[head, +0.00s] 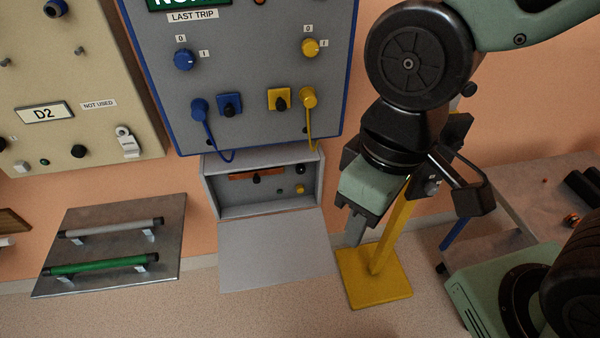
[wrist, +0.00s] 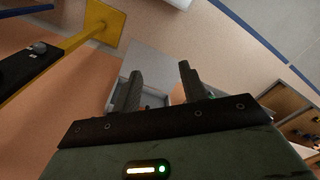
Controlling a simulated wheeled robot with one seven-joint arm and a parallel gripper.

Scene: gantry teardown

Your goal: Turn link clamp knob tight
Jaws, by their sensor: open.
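An open grey box (head: 210,190) hangs on the wall under the blue-edged panel, its flap (head: 275,250) folded down. Inside, a copper-coloured bar (head: 241,176) carries a black knob (head: 256,179), which looks like the link clamp knob. Whether it is tight cannot be told. My gripper (head: 357,228) is open and empty, in front of the wall to the right of the box, apart from the knob. In the wrist view, the two fingers (wrist: 160,86) stand apart with the box (wrist: 113,98) behind them. The knob is mostly hidden there.
A yellow post on a yellow base (head: 372,285) stands close beside my gripper. Above the box, the panel (head: 255,70) has blue and yellow knobs and hanging plug leads. A metal plate with grey and green handles (head: 105,262) is at left. A grey table (head: 540,195) is at right.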

